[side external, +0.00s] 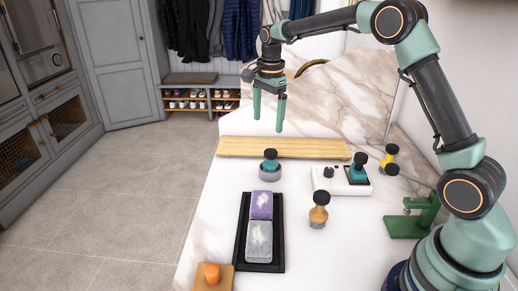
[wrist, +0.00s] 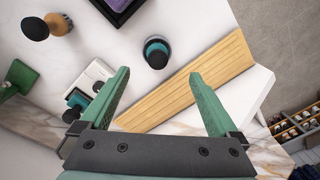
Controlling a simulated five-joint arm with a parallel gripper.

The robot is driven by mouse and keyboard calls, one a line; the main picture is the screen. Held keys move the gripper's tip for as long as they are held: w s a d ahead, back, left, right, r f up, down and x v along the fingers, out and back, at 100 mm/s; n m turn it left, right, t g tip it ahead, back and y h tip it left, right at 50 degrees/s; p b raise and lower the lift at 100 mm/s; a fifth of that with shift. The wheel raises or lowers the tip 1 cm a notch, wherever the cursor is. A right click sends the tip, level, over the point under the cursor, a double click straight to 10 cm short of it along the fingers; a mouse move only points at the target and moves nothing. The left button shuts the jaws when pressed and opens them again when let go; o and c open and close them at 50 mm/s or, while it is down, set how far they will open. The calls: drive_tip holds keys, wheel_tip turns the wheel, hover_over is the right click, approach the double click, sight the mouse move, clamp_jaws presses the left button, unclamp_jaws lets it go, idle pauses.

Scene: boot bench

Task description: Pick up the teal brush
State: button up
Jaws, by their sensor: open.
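Two dark-knobbed brushes have teal bodies. One teal brush (side external: 270,163) stands upright on the white bench with a round grey base under it; it also shows in the wrist view (wrist: 157,52). The other teal brush (side external: 358,172) sits in the right part of a white holder (side external: 330,184); it shows at the left in the wrist view (wrist: 77,98). My gripper (side external: 268,122) is open and empty, pointing down well above the bench. In the wrist view its fingers (wrist: 160,74) are spread, with the first brush just beyond the fingertips in the picture.
A slatted wooden board (side external: 285,147) lies behind the brushes. A wooden brush (side external: 318,215), a yellow brush (side external: 390,158) and a green stand (side external: 405,224) are to the right. A black tray (side external: 239,245) holds purple and grey blocks. An orange knob (side external: 211,272) is at the front.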

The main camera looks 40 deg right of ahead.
sight(270, 159)
drive_tip(key=f, duration=0.1)
drive_tip(key=f+m, duration=0.1)
drive_tip(key=w+d+f, duration=0.1)
drive_tip(key=shift+f+m+g, duration=0.1)
drive_tip(key=shift+m+g, duration=0.2)
drive_tip(key=shift+m, duration=0.1)
wheel_tip(270, 159, down, 6)
drive_tip(key=shift+s+f, duration=0.1)
drive_tip(key=shift+f, duration=0.15)
drive_tip(key=shift+s+d+f, duration=0.1)
drive_tip(key=shift+f, duration=1.25)
drive_tip(key=shift+s+d+f, duration=0.1)
drive_tip(key=shift+f, duration=1.2)
drive_tip(key=shift+c, duration=0.3)
drive_tip(key=c, duration=1.4)
drive_tip(key=shift+r, duration=0.1)
